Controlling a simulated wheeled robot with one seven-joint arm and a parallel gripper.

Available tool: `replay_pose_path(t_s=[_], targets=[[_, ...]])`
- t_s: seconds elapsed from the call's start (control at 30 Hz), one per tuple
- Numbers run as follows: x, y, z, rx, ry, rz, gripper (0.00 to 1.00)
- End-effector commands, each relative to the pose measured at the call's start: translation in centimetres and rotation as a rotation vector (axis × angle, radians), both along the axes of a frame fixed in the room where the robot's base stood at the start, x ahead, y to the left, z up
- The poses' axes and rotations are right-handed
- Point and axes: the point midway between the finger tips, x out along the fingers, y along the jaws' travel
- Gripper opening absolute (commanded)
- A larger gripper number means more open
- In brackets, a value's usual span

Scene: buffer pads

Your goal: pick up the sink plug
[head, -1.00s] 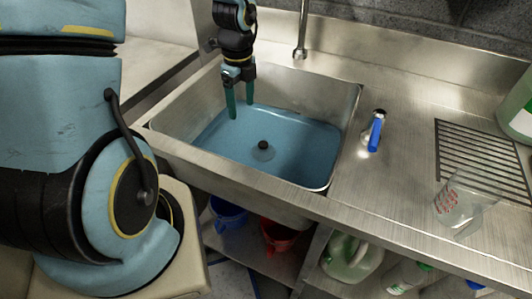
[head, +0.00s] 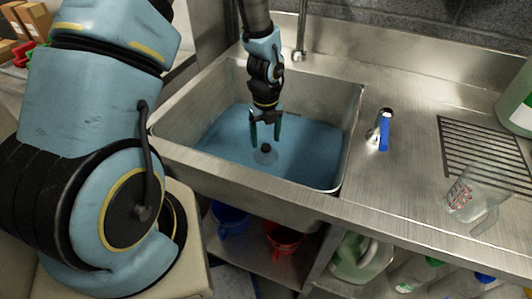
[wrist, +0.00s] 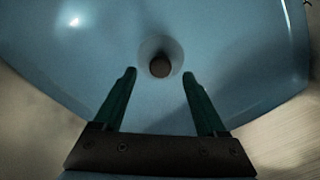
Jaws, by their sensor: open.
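The sink plug (head: 266,149) has a dark knob and stands in the blue water at the bottom of the steel sink (head: 170,128). In the wrist view the plug (wrist: 160,66) shows as a dark round knob with a paler ring around it. My gripper (head: 266,138) is in the sink, directly above or around the plug's knob in the head view. In the wrist view the two green fingers of my gripper (wrist: 159,78) are apart, with the knob between and slightly beyond their tips. Nothing is held.
The sink walls surround my gripper. A blue-handled tap lever (head: 384,130), a drain grille (head: 482,150) and a clear measuring jug (head: 472,195) are on the counter to the right. A spout (head: 300,40) stands behind the sink. Buckets and bottles are on the shelf below.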

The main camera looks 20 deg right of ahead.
Motion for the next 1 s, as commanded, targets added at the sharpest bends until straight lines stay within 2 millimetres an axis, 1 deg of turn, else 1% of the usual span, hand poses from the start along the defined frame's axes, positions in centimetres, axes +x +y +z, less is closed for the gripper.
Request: replay_pose_path(t_s=[0.1,0.2,0.33,0.53,1.0], targets=[[-0.1,0.0,-1.5,0.003,0.002,0.0,0.74],[0.0,0.0,-2.5,0.002,0.001,0.0,0.74],[0.0,-0.1,-3.0,0.0,0.0,0.001,0.74],[0.0,-0.1,-3.1,-0.001,-0.001,0.001,0.73],[0.0,-0.1,-3.0,0.0,0.0,0.001,0.2]])
